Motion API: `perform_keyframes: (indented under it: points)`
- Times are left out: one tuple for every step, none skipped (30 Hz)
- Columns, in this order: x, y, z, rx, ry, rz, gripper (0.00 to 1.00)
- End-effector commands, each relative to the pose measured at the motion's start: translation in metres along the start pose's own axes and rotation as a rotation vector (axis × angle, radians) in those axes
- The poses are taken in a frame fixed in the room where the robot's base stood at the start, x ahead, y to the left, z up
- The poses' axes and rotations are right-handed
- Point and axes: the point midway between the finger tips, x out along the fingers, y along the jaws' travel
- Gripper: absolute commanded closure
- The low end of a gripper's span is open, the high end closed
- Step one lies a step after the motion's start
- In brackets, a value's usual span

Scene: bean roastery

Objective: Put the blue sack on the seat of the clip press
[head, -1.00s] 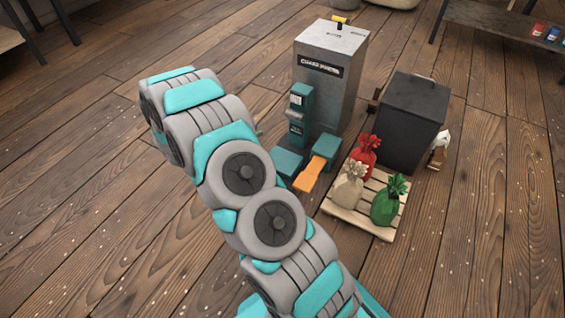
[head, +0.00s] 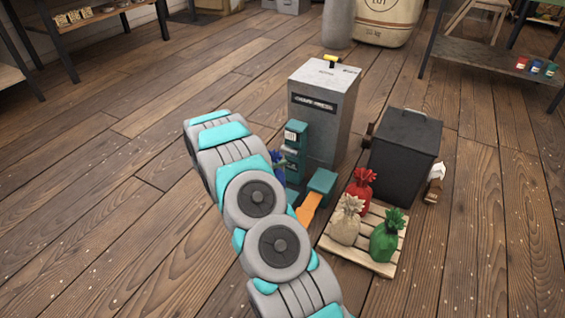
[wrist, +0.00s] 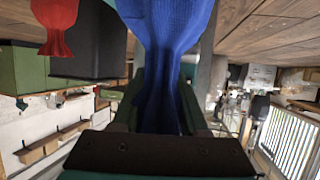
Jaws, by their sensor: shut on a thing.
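The blue sack (wrist: 172,30) is in my gripper (wrist: 165,95), which is shut on its gathered neck in the wrist view. In the head view only a sliver of the blue sack (head: 278,162) shows past my arm, just left of the teal post; my gripper is hidden there. The teal machine, which looks like the clip press (head: 295,150), has an upright post, a teal block (head: 321,182) and an orange tongue (head: 308,208). My arm covers its left part, and I cannot tell whether the sack touches it.
A tall grey cabinet (head: 325,110) stands behind the teal machine. A dark bin (head: 405,155) is to the right. A pallet (head: 365,257) holds a red sack (head: 362,190), a beige sack (head: 346,222) and a green sack (head: 385,240). The floor at left is clear.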

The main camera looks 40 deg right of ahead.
Motion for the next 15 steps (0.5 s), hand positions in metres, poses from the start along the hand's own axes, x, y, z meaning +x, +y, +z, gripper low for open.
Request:
perform_keyframes:
  points:
    - [0.009, -0.002, -0.004, 0.002, 0.003, 0.002, 1.00]
    - [0.014, -0.002, -0.005, 0.001, 0.003, 0.003, 1.00]
    - [0.019, -0.003, -0.007, 0.001, 0.003, 0.003, 1.00]
    - [0.022, -0.004, -0.008, 0.001, 0.004, 0.002, 1.00]
    - [0.024, -0.005, -0.009, 0.001, 0.004, 0.002, 1.00]
    - [0.027, -0.006, -0.011, 0.002, 0.004, 0.002, 1.00]
    - [0.029, -0.007, -0.011, 0.002, 0.005, 0.001, 1.00]
    - [0.030, -0.008, -0.012, 0.002, 0.005, 0.001, 1.00]
    - [0.031, -0.009, -0.013, 0.002, 0.005, 0.000, 1.00]
    - [0.032, -0.009, -0.013, 0.002, 0.005, 0.000, 1.00]
    - [0.032, -0.009, -0.013, 0.002, 0.005, 0.000, 1.00]
    - [0.033, -0.009, -0.013, 0.002, 0.005, 0.000, 1.00]
    - [0.034, -0.009, -0.013, 0.001, 0.005, 0.000, 1.00]
    - [0.035, -0.010, -0.014, 0.001, 0.005, 0.000, 1.00]
    - [0.037, -0.010, -0.015, 0.002, 0.005, 0.000, 1.00]
